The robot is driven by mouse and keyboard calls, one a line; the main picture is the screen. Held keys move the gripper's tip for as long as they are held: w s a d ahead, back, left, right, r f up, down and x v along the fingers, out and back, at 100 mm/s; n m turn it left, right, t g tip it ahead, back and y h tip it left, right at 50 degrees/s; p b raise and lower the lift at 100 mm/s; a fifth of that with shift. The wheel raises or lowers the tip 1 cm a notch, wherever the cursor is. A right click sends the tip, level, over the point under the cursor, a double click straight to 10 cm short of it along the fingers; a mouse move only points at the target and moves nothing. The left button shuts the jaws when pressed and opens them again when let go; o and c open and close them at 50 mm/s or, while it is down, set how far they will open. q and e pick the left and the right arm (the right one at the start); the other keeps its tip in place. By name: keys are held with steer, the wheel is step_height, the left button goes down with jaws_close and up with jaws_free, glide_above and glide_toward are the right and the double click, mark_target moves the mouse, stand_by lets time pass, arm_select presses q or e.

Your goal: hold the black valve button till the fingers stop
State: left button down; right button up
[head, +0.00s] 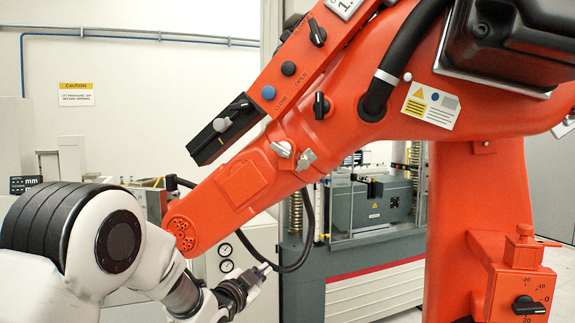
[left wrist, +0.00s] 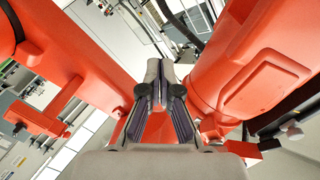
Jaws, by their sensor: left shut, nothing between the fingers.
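The black button (head: 289,68) sits on the orange control panel of the large orange machine, beside the word OPEN. A blue button (head: 268,93) sits just below and left of it. My left gripper (head: 264,268) is low in the head view, under the orange arm, well below and apart from the black button. In the left wrist view its fingers (left wrist: 161,68) are together with nothing between them. I cannot make out the black button in the left wrist view. My right gripper is in neither view.
The orange arm (head: 240,185) slants between my left gripper and the panel. A black hose (head: 309,225) hangs in a loop close to the gripper. Black knobs (head: 317,33) stick out of the panel. A grey test cabinet (head: 375,205) stands behind.

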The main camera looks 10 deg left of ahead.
arm_select(q)
steer(key=r+m+t+h, duration=0.1)
steer(key=r, duration=0.7)
steer(key=d+r+m+t+h, duration=0.1)
steer(key=r+m, duration=0.1)
steer(key=r, duration=0.7)
steer(key=s+d+r+m+t+h+p, duration=0.1)
steer(key=r+m+t, duration=0.1)
steer(key=r, duration=0.7)
steer(key=shift+h, duration=0.3)
steer(key=m+t+h, duration=0.2)
steer(key=m+h, duration=0.4)
steer(key=m, duration=0.1)
glide_toward(281, 68)
steer(key=s+d+r, duration=0.4)
steer(key=s+r, duration=0.2)
steer(key=s, duration=0.1)
steer(key=shift+w+a+p, duration=0.1)
steer(key=shift+w+p, duration=0.05)
steer(key=shift+p, duration=0.25)
steer(key=shift+w, duration=0.1)
steer(key=shift+w+d+p, duration=0.15)
steer(key=shift+w+p, duration=1.1)
steer(key=shift+w, duration=0.2)
steer(key=shift+w+d+p, duration=0.15)
steer(key=shift+w+p, duration=1.1)
steer(key=shift+w, duration=0.2)
steer(key=shift+w+d+p, duration=0.15)
steer(key=shift+w+p, duration=1.1)
steer(key=shift+w, duration=0.2)
